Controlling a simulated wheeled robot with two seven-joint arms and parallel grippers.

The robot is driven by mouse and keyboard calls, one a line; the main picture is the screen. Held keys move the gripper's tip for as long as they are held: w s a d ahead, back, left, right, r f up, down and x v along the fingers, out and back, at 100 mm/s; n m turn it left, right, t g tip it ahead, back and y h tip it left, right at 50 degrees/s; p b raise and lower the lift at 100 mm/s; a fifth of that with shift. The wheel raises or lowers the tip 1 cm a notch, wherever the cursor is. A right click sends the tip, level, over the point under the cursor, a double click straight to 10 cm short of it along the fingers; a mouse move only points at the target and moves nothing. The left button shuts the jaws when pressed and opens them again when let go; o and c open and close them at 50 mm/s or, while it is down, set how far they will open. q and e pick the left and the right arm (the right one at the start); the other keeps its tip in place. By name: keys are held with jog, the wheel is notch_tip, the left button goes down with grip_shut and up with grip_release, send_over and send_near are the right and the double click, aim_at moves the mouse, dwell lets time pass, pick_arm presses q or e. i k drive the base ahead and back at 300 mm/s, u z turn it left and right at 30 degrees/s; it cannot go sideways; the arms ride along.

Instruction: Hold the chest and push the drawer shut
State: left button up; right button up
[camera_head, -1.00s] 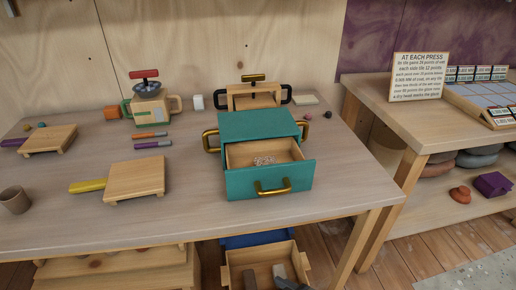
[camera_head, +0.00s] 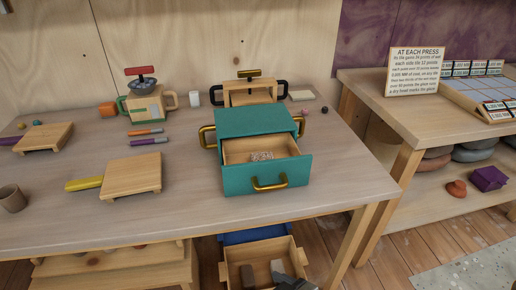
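A teal chest (camera_head: 252,121) stands on the wooden table, with brass handles on its left and right sides. Its drawer (camera_head: 267,176) is pulled well out toward me. The drawer has a teal front with a brass handle (camera_head: 269,184) and a bare wood inside. A small pale patterned item (camera_head: 261,157) lies in the drawer.
A wooden press (camera_head: 250,92) with dark side handles stands right behind the chest. A small wooden board (camera_head: 132,175), a yellow-handled tool (camera_head: 84,184) and markers (camera_head: 147,141) lie to the left. An open wooden box (camera_head: 238,256) holding dark pieces sits below the table edge.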

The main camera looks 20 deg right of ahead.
aim_at(289, 169)
jog(key=k, duration=1.3)
jog(key=z, duration=0.85)
jog(key=i, duration=1.75)
jog(key=u, duration=0.2)
jog(key=k, duration=0.2)
jog(key=u, duration=0.1)
